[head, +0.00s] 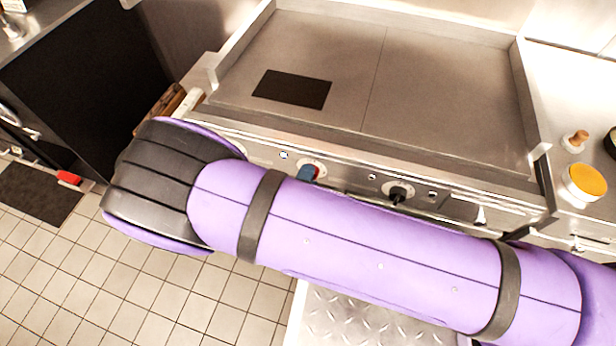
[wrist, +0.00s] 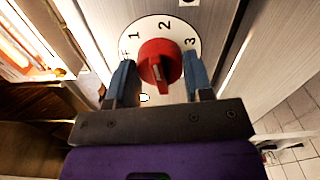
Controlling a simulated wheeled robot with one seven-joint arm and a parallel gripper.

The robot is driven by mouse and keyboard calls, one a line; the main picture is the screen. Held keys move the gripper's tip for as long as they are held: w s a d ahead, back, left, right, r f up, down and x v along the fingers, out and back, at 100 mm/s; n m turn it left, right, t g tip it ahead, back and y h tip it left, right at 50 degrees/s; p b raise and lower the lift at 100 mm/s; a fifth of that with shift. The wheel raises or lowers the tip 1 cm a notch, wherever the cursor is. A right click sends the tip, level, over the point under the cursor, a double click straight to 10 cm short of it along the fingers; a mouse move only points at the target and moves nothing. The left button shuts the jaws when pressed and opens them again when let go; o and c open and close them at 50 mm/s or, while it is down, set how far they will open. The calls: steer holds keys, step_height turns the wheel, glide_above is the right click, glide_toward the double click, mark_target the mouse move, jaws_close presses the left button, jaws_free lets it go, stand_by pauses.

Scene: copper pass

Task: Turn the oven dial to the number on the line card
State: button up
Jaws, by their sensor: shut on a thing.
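The oven dial (wrist: 160,60) is a round red knob on a white plate (wrist: 150,28) with black numbers 1, 2 and 3 showing along its upper side in the wrist view. A pale mark shows on the knob's lower face; I cannot tell for certain which number it stands for. My gripper (wrist: 159,78) is shut on the dial, with one blue finger on each side of it. In the head view, a blue finger (head: 306,173) and a bit of red show at the front panel, mostly behind my purple arm. I cannot make out a line card in either view.
A flat griddle (head: 440,85) with a dark rectangle (head: 291,89) on it lies behind the panel. A black knob (head: 398,193) sits to the right on the same panel. A yellow-topped round container (head: 586,180) stands on the right counter. Tiled floor is open at left.

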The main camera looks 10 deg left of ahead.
steer(key=shift+m, duration=1.6)
steer(key=o, duration=0.9)
steer(key=shift+o, duration=0.2)
steer(key=shift+s, duration=0.1)
steer(key=s, duration=1)
steer(key=shift+s+a, duration=0.35)
steer(key=shift+a, duration=0.05)
